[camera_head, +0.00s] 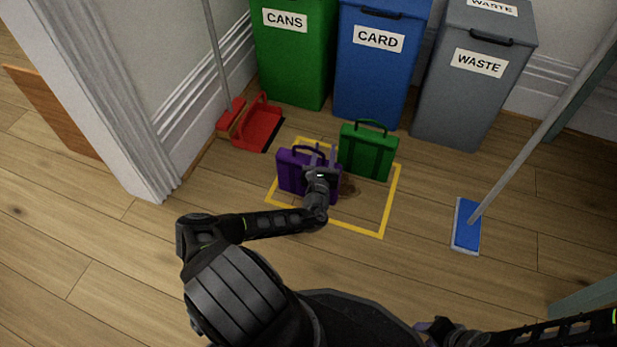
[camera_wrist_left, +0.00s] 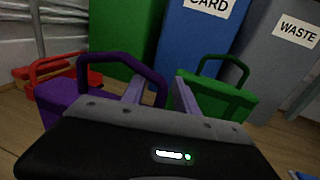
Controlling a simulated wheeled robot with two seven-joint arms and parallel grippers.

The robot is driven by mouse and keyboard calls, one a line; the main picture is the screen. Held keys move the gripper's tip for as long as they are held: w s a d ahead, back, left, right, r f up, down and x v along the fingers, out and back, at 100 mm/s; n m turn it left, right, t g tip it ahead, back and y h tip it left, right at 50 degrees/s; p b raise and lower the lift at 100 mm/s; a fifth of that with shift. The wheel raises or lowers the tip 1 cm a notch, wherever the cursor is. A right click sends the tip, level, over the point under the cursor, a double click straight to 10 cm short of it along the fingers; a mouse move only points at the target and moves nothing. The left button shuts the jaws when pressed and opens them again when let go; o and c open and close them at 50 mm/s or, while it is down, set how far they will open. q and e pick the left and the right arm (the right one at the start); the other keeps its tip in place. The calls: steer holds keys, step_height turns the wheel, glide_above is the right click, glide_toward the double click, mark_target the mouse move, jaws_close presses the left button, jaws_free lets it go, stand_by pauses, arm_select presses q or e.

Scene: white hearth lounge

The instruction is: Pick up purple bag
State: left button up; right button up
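The purple bag (camera_head: 293,175) stands upright on the floor inside a yellow outlined square, its handle up. My left gripper (camera_head: 320,158) is over its right part and hides some of it. In the left wrist view, the purple bag (camera_wrist_left: 60,100) is partly hidden behind the gripper body. My left gripper (camera_wrist_left: 158,90) has its fingers apart there, with the right side of the purple handle showing between them; contact cannot be told. My right gripper (camera_head: 432,328) is low at the bottom edge, partly cut off, and its fingers are unclear.
A green bag (camera_head: 366,152) stands close right of the purple bag. A red dustpan (camera_head: 258,128) lies to the left. Green (camera_head: 292,60), blue (camera_head: 372,75) and grey (camera_head: 470,85) bins stand behind. A blue mop (camera_head: 466,226) is at right. The yellow outline (camera_head: 350,229) has bare floor in front.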

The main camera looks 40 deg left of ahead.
arm_select(q)
steer(key=shift+c, duration=0.3)
jaws_close()
stand_by(1.1)
